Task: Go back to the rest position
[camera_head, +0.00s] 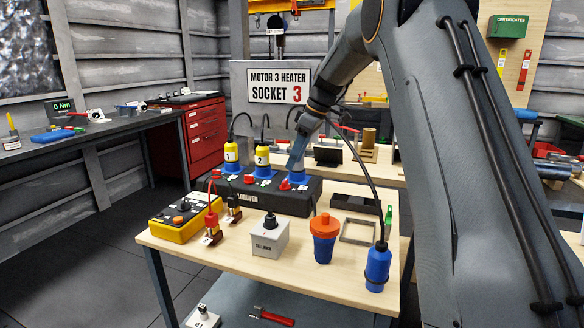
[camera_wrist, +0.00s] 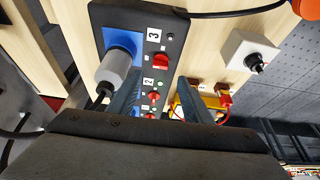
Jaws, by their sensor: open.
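My gripper (camera_head: 299,152) is at the right end of a black socket box (camera_head: 262,204), over the blue socket 3. In the wrist view my gripper (camera_wrist: 157,84) is open, its two fingers apart with nothing held between them. A grey plug (camera_wrist: 119,66) sits in the blue socket 3 (camera_wrist: 112,38), just left of the fingers, with a black cable at its end. In the head view this plug is mostly hidden by my gripper. Yellow plugs 1 (camera_head: 231,154) and 2 (camera_head: 262,156) stand upright in the sockets to the left.
A yellow box (camera_head: 185,218) is at left. A sign (camera_head: 277,86) reads "MOTOR 3 HEATER SOCKET 3".

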